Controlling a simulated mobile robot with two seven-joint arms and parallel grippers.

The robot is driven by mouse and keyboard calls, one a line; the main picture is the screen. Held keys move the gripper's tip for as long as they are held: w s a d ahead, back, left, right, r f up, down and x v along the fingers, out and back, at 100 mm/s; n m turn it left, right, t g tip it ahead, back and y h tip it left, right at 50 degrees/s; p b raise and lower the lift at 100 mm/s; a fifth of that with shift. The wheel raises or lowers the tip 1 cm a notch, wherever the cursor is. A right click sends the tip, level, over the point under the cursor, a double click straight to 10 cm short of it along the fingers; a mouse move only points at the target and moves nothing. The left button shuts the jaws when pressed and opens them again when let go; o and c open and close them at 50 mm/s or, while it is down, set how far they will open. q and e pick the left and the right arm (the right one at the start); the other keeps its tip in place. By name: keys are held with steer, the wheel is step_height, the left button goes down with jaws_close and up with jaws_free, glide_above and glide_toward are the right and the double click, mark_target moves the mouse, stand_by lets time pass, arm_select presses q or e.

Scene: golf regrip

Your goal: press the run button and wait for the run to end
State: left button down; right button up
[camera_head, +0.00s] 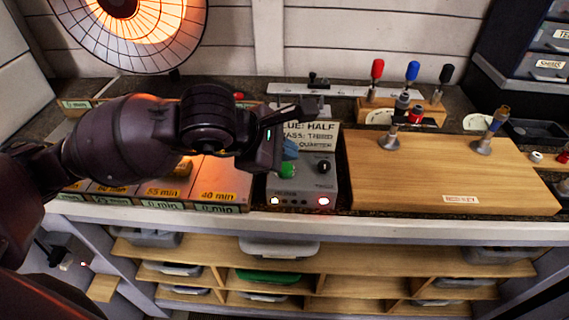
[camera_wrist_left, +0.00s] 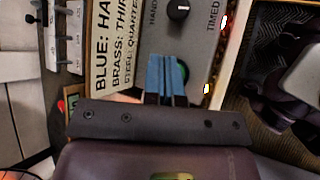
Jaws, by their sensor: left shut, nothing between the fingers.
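A grey control box (camera_head: 302,186) stands on the bench, with a green button (camera_head: 287,171), a black knob (camera_head: 323,166) and a lit red lamp (camera_head: 323,201) on it. A pale lit lamp (camera_head: 275,201) is at its lower left. My left gripper (camera_head: 289,150) points down at the box, its blue fingertips shut and empty. In the left wrist view the fingertips (camera_wrist_left: 167,73) cover most of the green button (camera_wrist_left: 186,71). Whether they touch it I cannot tell. The knob (camera_wrist_left: 178,9) is clear of them. My right gripper is out of view.
A sign (camera_head: 311,136) stands behind the box. A wooden board (camera_head: 420,175) lies to the right, with a rack of red, blue and black-handled tools (camera_head: 428,108) behind it. Left are minute-labelled panels (camera_head: 217,190) under a glowing heater (camera_head: 140,22).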

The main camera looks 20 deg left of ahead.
mark_target(286, 169)
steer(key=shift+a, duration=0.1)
arm_select(q)
steer(key=shift+r, duration=0.4)
steer(key=shift+r+p, duration=0.9)
steer(key=shift+r, duration=0.5)
steer(key=shift+r+p, duration=0.35)
steer(key=shift+r, duration=0.35)
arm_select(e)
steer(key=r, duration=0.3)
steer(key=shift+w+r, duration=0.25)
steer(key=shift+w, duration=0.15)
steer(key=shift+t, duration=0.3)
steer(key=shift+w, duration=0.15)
